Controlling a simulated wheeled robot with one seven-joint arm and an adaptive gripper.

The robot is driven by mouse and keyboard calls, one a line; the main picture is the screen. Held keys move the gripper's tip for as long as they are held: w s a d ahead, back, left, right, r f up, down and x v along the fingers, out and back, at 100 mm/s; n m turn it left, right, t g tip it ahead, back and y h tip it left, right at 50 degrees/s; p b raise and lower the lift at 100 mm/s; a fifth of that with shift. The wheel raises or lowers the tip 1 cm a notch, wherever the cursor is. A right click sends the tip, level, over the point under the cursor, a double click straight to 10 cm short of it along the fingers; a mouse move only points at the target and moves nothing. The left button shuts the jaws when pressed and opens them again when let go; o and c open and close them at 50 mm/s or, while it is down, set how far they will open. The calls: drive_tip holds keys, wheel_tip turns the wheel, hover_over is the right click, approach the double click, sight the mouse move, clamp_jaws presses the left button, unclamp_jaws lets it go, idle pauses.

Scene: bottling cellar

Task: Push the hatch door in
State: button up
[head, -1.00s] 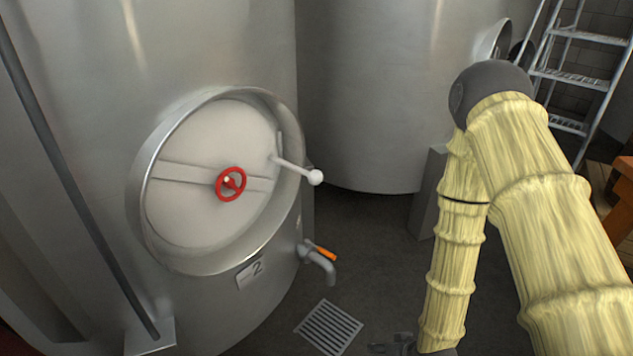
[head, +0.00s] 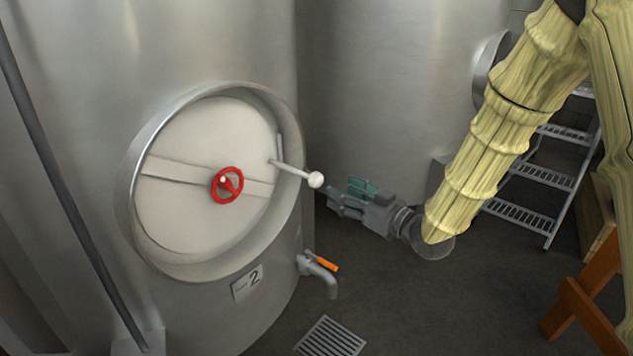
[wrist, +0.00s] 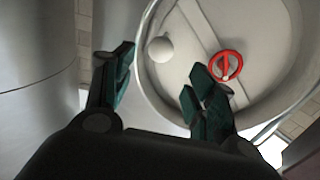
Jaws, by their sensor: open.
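The round hatch door (head: 205,140) is a pale disc with a crossbar, set inside a metal rim on the front of the steel tank. A red handwheel (head: 228,185) sits at its middle. A rod handle with a white ball end (head: 316,179) sticks out at its right side. My gripper (head: 337,200) is open and empty, just right of and slightly below the ball in the head view. In the wrist view my fingers (wrist: 163,88) point toward the hatch door (wrist: 270,30), with the white ball (wrist: 160,49) ahead between them. Whether they touch it I cannot tell.
An orange-handled tap (head: 320,270) juts from the tank below the hatch. A floor drain (head: 332,337) lies in front. A second tank (head: 385,90) stands behind, with a metal ladder (head: 545,175) and wooden stand (head: 580,305) at the right.

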sight(322, 181)
drive_tip(key=x, duration=1)
drive_tip(key=shift+f+p, duration=0.1)
drive_tip(key=shift+p, duration=0.2)
clamp_jaws()
